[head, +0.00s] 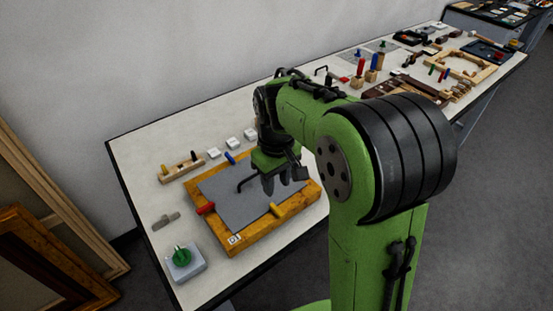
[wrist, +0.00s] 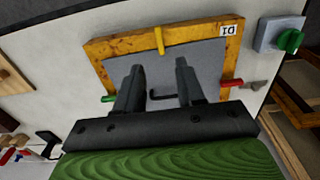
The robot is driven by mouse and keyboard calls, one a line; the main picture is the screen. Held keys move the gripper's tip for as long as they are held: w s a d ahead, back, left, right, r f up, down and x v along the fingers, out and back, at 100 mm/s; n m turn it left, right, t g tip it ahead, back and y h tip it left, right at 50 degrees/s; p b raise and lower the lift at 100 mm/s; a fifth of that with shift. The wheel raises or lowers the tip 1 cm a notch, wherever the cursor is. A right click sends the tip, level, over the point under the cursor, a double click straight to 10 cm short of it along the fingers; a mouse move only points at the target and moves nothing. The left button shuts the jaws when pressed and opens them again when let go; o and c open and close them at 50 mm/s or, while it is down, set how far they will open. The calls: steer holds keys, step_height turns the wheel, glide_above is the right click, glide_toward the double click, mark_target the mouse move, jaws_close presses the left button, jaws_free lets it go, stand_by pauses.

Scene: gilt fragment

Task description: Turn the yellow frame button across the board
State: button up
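The yellow frame button (head: 277,209) sits on the near bar of the wooden frame (head: 262,230). In the wrist view the yellow button (wrist: 158,41) lies crosswise over the bar, its inner end at the edge of the grey board (wrist: 200,54). The board (head: 224,198) lies inside the frame and carries a black handle (head: 245,183). My gripper (head: 284,186) is above the board, pointing down. In the wrist view its fingers (wrist: 159,65) are apart with nothing between the tips, short of the yellow button. I cannot tell its exact height.
A red button (head: 205,208), a blue button (head: 230,158) and a green button (wrist: 108,99) sit on the other bars. A grey block with a green knob (head: 181,257) stands near the table corner. White blocks (head: 232,143) and a peg rack (head: 181,168) lie behind.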

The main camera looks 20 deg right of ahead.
step_height(320, 180, up, 6)
steer(key=shift+f+p, duration=0.15)
steer(key=shift+p, duration=0.35)
steer(key=s+r+m+t, duration=0.1)
steer(key=s+m+t, duration=0.1)
steer(key=s, duration=0.7)
steer(key=s+r+m+t, duration=0.1)
steer(key=s+t, duration=0.2)
steer(key=s, duration=0.6)
steer(key=shift+d+r+m+t, duration=0.15)
steer(key=shift+r+m+t, duration=0.15)
steer(key=shift+r+m, duration=0.1)
steer(key=shift+s, duration=0.1)
